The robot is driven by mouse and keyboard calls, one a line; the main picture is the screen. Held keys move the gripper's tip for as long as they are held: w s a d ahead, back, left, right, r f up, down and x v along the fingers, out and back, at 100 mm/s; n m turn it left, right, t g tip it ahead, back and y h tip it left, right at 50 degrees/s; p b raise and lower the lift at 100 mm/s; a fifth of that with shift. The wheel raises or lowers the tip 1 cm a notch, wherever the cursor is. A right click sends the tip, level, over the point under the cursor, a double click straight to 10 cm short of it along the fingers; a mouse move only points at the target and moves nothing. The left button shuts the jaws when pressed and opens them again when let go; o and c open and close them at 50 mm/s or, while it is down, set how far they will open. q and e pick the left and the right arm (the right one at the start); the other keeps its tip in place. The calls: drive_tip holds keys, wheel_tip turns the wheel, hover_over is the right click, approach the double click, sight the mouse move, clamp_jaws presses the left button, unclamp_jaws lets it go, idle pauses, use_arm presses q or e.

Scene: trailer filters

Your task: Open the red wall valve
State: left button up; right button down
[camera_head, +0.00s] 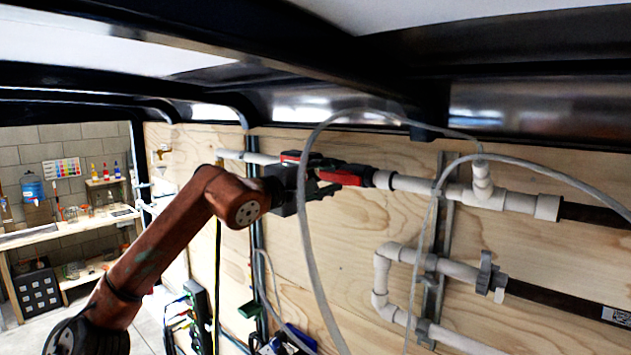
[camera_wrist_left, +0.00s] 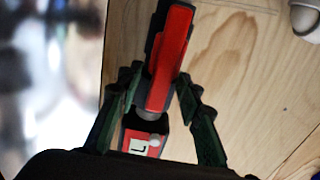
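The red wall valve's handle (camera_head: 345,176) is a long red lever with dark edges, on the white pipe run along the plywood wall. In the left wrist view the handle (camera_wrist_left: 171,58) runs lengthwise between my gripper's fingers, with a red and black part bearing a white label (camera_wrist_left: 142,144) below it. My left gripper (camera_head: 316,181) is at the valve, its dark green fingers on either side of the handle. The left wrist view shows the gripper (camera_wrist_left: 159,80) open, with a small gap at the left finger; contact at the right finger is unclear. My right gripper is out of view.
A clear hose (camera_head: 304,205) loops down in front of the wall close to my gripper. A lower white pipe (camera_head: 381,275) and a metal wall rail (camera_head: 437,240) are to the right. A dark ceiling beam crosses above. A workbench (camera_head: 70,230) stands far left.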

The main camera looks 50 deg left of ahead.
use_arm(q)
drive_tip(key=s, duration=1.2)
drive_tip(key=shift+d, duration=0.4)
drive_tip(key=shift+w, duration=0.15)
